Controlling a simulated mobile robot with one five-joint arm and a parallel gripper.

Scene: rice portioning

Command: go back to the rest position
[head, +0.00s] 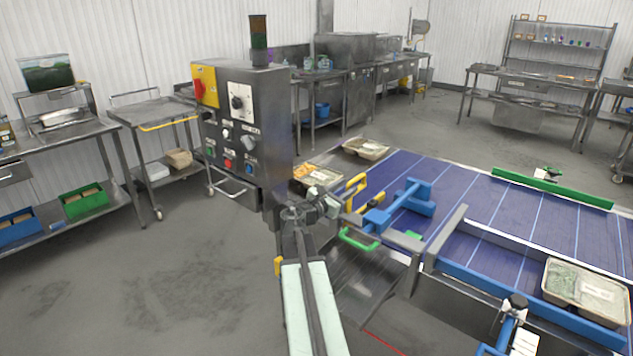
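My arm reaches up from the bottom middle of the head view, with a long pale link leading away from the camera. At its far end, my gripper (318,207) appears as a small grey shape in front of the control box's lower right side. It is too small and cluttered to tell whether its fingers are open or shut, or whether they hold anything. A tray (318,178) with food in it lies just behind it on the conveyor's near left end.
A dark control box (240,130) stands close on the left of my arm. The blue conveyor (480,215) fills the right, with blue, green and yellow guides. Trays sit at its far left (366,149) and near right (588,288). The floor at the lower left is clear.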

